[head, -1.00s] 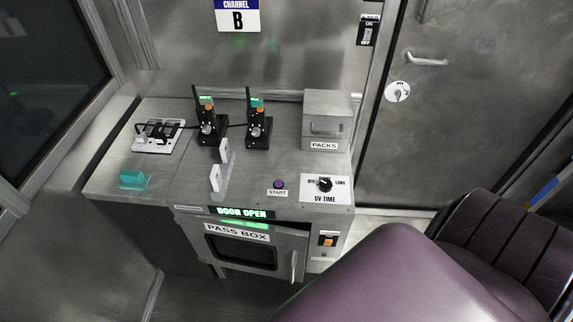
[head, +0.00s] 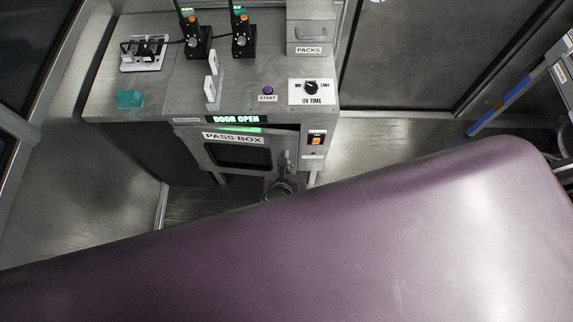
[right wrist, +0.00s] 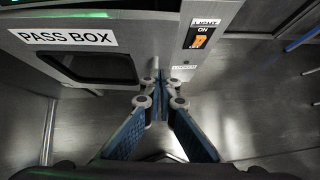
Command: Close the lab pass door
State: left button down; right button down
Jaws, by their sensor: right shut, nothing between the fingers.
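The pass door, labelled PASS BOX (head: 236,138), has a dark window and stands ajar at the front of the metal cabinet, its right side away from the frame. The display above it (head: 235,119) reads DOOR OPEN. In the right wrist view the door (right wrist: 75,37) fills the upper left. My right gripper (right wrist: 164,90) is shut and empty, its fingertips close to the door's right edge and handle; I cannot tell whether they touch. In the head view this gripper (head: 287,170) is small and low at the door's right side. My left gripper is not in view.
An orange LIGHT switch (head: 316,140) sits right of the door. The cabinet top holds a START button (head: 268,90), a UV TIME dial (head: 311,87), two radios and a PACKS box (head: 312,30). My own purple arm hides the lower part of the head view. Floor shows to the right.

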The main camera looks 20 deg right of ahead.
aim_at(290, 144)
jog(key=b+x, duration=0.5)
jog(key=x, duration=0.1)
jog(key=w+r+b+x, duration=0.1)
jog(key=b+x, duration=0.2)
jog(key=x, duration=0.1)
jog(key=shift+d+r+b, duration=0.1)
jog(key=shift+d+b, duration=0.1)
jog(key=shift+b, duration=0.15)
jog(key=shift+w+d+r, duration=0.15)
jog(key=shift+w+d, duration=0.1)
jog(key=shift+w, duration=0.3)
